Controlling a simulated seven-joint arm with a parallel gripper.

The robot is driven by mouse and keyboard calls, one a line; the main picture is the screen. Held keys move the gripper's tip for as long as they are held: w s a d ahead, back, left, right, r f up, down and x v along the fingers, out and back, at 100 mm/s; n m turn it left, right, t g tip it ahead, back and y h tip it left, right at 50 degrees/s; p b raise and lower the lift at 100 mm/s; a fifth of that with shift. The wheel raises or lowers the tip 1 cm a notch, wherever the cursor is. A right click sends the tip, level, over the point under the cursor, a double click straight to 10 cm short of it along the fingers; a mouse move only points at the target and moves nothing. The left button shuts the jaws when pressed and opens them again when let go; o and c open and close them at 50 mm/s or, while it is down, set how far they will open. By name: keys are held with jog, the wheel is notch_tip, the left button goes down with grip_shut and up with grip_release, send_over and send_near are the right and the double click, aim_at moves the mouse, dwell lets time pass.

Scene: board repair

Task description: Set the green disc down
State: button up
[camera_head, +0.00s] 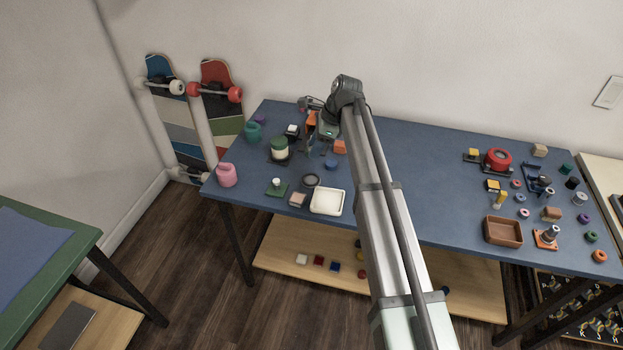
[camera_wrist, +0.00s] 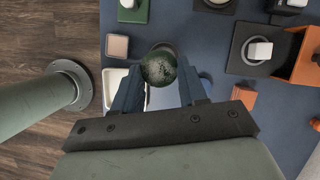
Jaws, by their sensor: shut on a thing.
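The green disc (camera_wrist: 159,68) is dark green and speckled, with a round face, in the wrist view. My gripper (camera_wrist: 158,76) is shut on it, with one blue finger at either side. Behind the disc in the wrist view, the rim of a dark ring (camera_wrist: 168,46) shows partly covered. In the head view this dark ring (camera_head: 311,180) lies on the blue table (camera_head: 430,160). I cannot make out the held disc in the head view. How high it is above the table is unclear.
A white tray (camera_head: 327,202), a pinkish square block (camera_head: 298,199), a green base (camera_head: 276,188) and a blue disc (camera_head: 331,164) lie near the ring. An orange cube (camera_head: 340,147) and a green-and-cream jar (camera_head: 279,148) stand farther back. The table's front edge is close.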

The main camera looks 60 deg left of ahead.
send_near(310, 182)
jog(key=shift+a+x, duration=0.2)
jog(key=shift+x, duration=1.05)
jog(key=shift+a+x, duration=0.2)
jog(key=shift+x, duration=1)
jog(key=shift+f, duration=0.5)
jog(key=o, duration=1.1)
jog(key=shift+c, duration=0.2)
jog(key=shift+o, duration=0.2)
jog(key=shift+s+d+f, duration=0.1)
jog(key=shift+d+f, duration=0.05)
jog(key=shift+s+d, duration=0.1)
jog(key=shift+r, duration=0.35)
jog(key=v, duration=1.2)
jog(key=shift+r, duration=0.4)
jog(key=shift+a, duration=0.25)
